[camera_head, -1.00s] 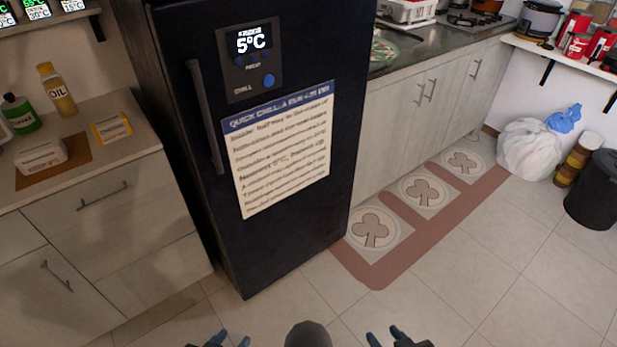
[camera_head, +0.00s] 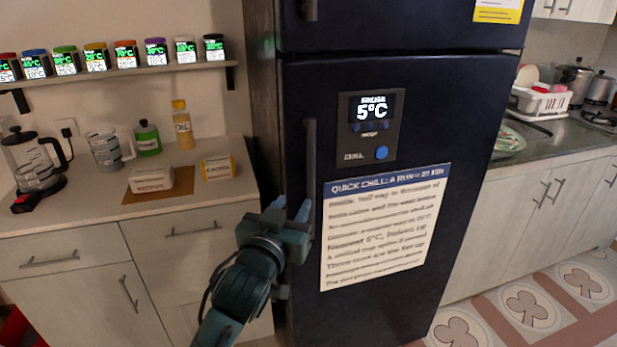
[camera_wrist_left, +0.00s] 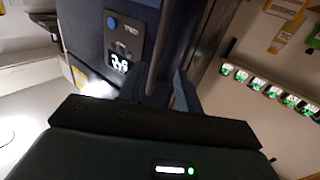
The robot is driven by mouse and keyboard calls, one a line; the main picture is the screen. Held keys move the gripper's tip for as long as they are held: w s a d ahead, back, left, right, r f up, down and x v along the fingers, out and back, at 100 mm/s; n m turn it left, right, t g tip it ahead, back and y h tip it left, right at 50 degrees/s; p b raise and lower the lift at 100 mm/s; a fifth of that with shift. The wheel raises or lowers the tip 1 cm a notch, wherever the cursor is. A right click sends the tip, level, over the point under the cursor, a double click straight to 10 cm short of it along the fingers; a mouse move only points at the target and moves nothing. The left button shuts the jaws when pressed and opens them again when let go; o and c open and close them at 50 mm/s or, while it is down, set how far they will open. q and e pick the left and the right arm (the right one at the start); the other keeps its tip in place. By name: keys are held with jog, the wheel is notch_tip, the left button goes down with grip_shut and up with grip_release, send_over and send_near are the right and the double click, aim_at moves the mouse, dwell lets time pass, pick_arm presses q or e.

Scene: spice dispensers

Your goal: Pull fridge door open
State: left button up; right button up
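The dark blue-black fridge (camera_head: 455,110) stands in the middle of the head view, and its lower door looks shut. A vertical dark handle (camera_head: 311,150) runs along the door's left side. My left gripper (camera_head: 292,208) is at the handle's lower end, its two blue fingertips pointing up and spread apart. In the left wrist view the handle (camera_wrist_left: 160,45) comes down between the spread fingers (camera_wrist_left: 158,90). I cannot tell whether the fingers touch it. My right gripper is not in view.
A counter with drawers (camera_head: 190,222) stands left of the fridge, holding a kettle (camera_head: 35,160), a jug, bottles and boxes. A shelf of spice dispensers (camera_head: 120,72) hangs above it. Right of the fridge are cabinets (camera_head: 545,200) and a floor with clover-marked tiles (camera_head: 530,305).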

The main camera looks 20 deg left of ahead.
aim_at(310, 177)
pick_arm(q)
jog(key=w+p, duration=0.1)
jog(key=w, duration=1.1)
jog(key=shift+w, duration=0.35)
grip_shut()
